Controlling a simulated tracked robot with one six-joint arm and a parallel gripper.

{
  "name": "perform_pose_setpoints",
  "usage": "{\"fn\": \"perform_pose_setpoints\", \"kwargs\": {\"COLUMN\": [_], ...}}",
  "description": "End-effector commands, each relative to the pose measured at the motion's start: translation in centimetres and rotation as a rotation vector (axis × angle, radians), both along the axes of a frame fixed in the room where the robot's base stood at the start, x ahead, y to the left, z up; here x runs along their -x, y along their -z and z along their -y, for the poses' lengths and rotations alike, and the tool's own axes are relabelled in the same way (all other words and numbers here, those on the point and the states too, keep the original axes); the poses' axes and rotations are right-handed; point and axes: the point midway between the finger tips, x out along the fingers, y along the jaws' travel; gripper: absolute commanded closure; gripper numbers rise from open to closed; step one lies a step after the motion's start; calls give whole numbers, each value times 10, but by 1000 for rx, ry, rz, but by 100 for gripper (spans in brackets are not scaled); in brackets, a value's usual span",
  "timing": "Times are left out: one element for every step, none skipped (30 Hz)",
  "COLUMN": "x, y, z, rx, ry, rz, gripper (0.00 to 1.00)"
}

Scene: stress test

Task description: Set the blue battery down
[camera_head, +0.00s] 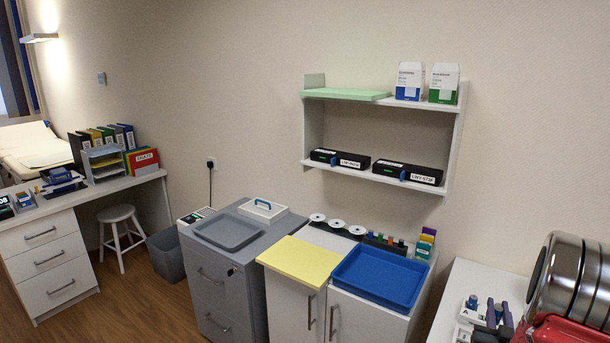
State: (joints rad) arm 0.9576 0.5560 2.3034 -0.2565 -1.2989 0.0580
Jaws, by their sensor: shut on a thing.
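My gripper (498,316) is at the bottom right, low over the white table, partly cut off by the lower edge. Its two upright fingers stand close together, shut on a small blue thing, the blue battery (499,310), which is mostly hidden between them. Just left of the fingers, a small white holder (465,315) lies on the white table (471,278), with a small blue-topped piece (472,301) upright in it. I cannot tell whether the held battery touches anything below.
My red and silver arm covers the right edge. Left of the table, a cabinet carries a blue tray (383,272) and a yellow board (305,259). A grey drawer unit holds a grey tray (228,232). A wall shelf (452,130) hangs above. The table's back part is clear.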

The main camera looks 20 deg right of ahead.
Motion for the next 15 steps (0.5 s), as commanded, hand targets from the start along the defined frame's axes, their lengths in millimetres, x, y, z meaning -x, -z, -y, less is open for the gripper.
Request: {"fn": "perform_pose_setpoints", "kwargs": {"x": [-8,-12,-18,-23,-28,-35,-40,-45,-52,-57,-62,-68,-73,-78,-84], "y": [0,0,0,0,-1,-1,-1,-1,-1,-1,-1,-2,-2,-2,-3], "z": [-9,-15,-22,-29,-34,-44,-51,-58,-68,-75,-82,-92,-100,-107,-117], "rx": [-1,-1,-1,-1,-2,-2,-3,-3,-4,-3,-3,-4,-4,-4,-3], "ry": [-11,-16,-24,-32,-39,-50,-59,-69,-80,-90,-101,-113,-123,-133,-148], "rz": [-1,-1,-1,-1,-1,-1,-1,-2,-2,-3,-3,-3,-3,-3,-2], "gripper": [100,100,100,100,100,100,100,100,100,100,100,100,100,100,100]}}
